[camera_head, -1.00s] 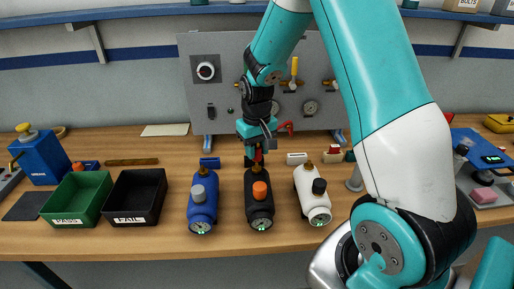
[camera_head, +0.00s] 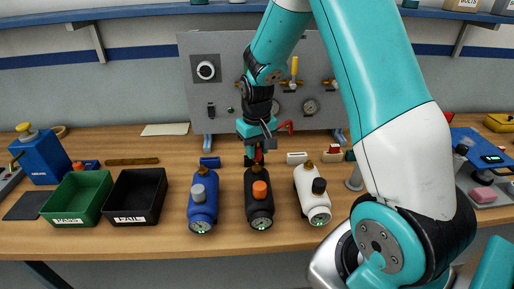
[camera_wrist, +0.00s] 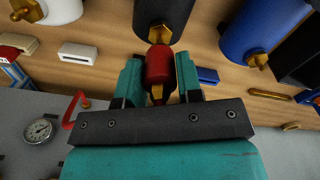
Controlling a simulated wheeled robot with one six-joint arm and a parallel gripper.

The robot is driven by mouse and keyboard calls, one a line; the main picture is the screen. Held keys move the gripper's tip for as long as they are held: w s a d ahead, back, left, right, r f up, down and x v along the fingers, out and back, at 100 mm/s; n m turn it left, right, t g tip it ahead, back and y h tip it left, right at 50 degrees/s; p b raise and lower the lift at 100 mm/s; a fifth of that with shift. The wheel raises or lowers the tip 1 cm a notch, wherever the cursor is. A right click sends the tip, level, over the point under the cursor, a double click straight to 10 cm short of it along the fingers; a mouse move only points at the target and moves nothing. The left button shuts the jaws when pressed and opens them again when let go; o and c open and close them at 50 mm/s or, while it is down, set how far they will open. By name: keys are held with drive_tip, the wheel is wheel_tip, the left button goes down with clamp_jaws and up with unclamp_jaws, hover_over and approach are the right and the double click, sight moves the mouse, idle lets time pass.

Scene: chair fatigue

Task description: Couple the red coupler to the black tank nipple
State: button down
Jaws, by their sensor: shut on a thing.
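The red coupler (camera_wrist: 159,66) is between the teal fingers of my gripper (camera_wrist: 157,82) in the wrist view, and the gripper is shut on it. The coupler's front end meets the brass nipple (camera_wrist: 159,34) of the black tank (camera_wrist: 165,10). I cannot tell whether it is seated on the nipple. In the head view the black tank (camera_head: 259,205) lies on the bench with an orange knob and a gauge on its front. My gripper (camera_head: 257,153) is at its back end, and the coupler is mostly hidden there.
The blue tank (camera_head: 202,208) lies left of the black tank and the white tank (camera_head: 312,202) right. A green bin (camera_head: 76,200) and a black bin (camera_head: 134,199) stand further left.

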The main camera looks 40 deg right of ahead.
drive_tip(key=shift+f+b, duration=0.95)
drive_tip(key=shift+f, duration=0.55)
drive_tip(key=c, duration=0.7)
unclamp_jaws()
wheel_tip(320, 180, up, 18)
drive_tip(key=b, duration=0.2)
drive_tip(key=shift+f, duration=0.25)
drive_tip(key=s+a+f+n+y, duration=0.1)
drive_tip(key=s+a+n+y, duration=0.3)
drive_tip(key=s+a, duration=1.8)
drive_tip(key=n, duration=0.4)
drive_tip(key=shift+s+a+f+n, duration=0.15)
drive_tip(key=shift+a+f+n, duration=0.05)
drive_tip(key=shift+n, duration=0.2)
